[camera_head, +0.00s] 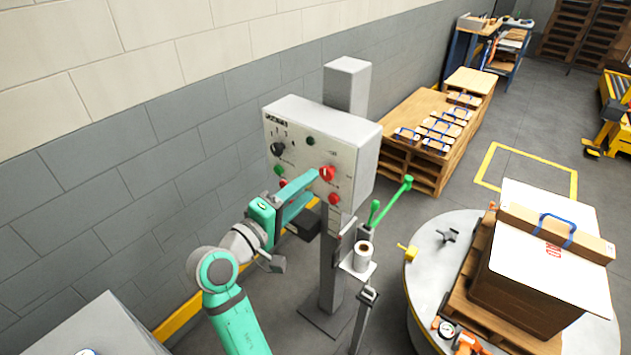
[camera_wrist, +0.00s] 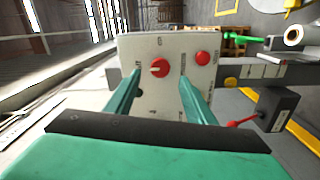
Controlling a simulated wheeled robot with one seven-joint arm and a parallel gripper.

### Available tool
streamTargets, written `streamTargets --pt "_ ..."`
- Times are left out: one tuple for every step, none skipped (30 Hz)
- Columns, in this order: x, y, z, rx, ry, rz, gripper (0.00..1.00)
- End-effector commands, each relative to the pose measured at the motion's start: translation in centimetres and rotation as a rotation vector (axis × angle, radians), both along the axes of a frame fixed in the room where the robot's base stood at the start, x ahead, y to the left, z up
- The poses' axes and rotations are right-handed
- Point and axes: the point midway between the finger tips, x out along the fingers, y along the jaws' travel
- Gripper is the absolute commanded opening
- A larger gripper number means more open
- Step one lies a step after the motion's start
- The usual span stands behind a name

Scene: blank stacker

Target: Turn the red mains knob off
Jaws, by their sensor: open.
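The red mains knob (camera_head: 327,173) is on the front of a grey control box (camera_head: 350,140) on a post. In the wrist view the red knob (camera_wrist: 159,67), with a pale pointer mark, lies ahead between the two teal fingers. A red button (camera_wrist: 201,58) is beside it, and it also shows below the knob in the head view (camera_head: 334,198). My gripper (camera_head: 308,185) is open and empty, close to the panel's lower part. In the wrist view my gripper (camera_wrist: 156,92) has its fingers on either side of the knob, with no visible contact.
A black knob (camera_head: 278,149) and a green button (camera_head: 278,170) are on the panel's left. Below the box are a white roll (camera_head: 364,250) and a green bar (camera_head: 392,201). A round table (camera_head: 425,270) with a loaded pallet stands right. The wall is behind.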

Motion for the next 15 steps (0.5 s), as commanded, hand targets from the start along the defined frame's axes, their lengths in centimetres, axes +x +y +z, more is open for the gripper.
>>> streamTargets --pt "-0.8 0.8 0.0 0.0 0.0 0.005 0.49" --pt "-1.2 1.1 0.0 0.0 0.0 0.004 0.49" --pt "-1.8 1.4 -0.1 -0.001 0.001 0.003 0.49" --pt "-2.2 1.7 -0.1 0.0 0.0 0.004 0.49" --pt "-2.6 2.0 0.0 0.0 0.0 0.004 0.49" --pt "-3.0 2.2 0.0 0.0 0.001 0.002 0.49" --pt "-3.3 2.4 0.0 0.0 0.001 0.001 0.49" --pt "-3.5 2.6 0.0 0.0 0.001 0.001 0.49" --pt "-3.8 2.8 0.0 0.0 0.001 0.002 0.49" --pt "-4.0 3.0 0.0 -0.001 0.0 0.002 0.49" --pt "-4.2 3.1 0.0 0.0 0.0 0.001 0.49" --pt "-4.4 3.2 0.0 0.0 0.0 0.001 0.49" --pt "-4.4 3.2 0.0 0.0 0.0 0.0 0.49" --pt "-4.5 3.2 0.0 0.0 0.0 0.0 0.49" --pt "-4.6 3.3 0.0 0.001 0.001 0.0 0.49"
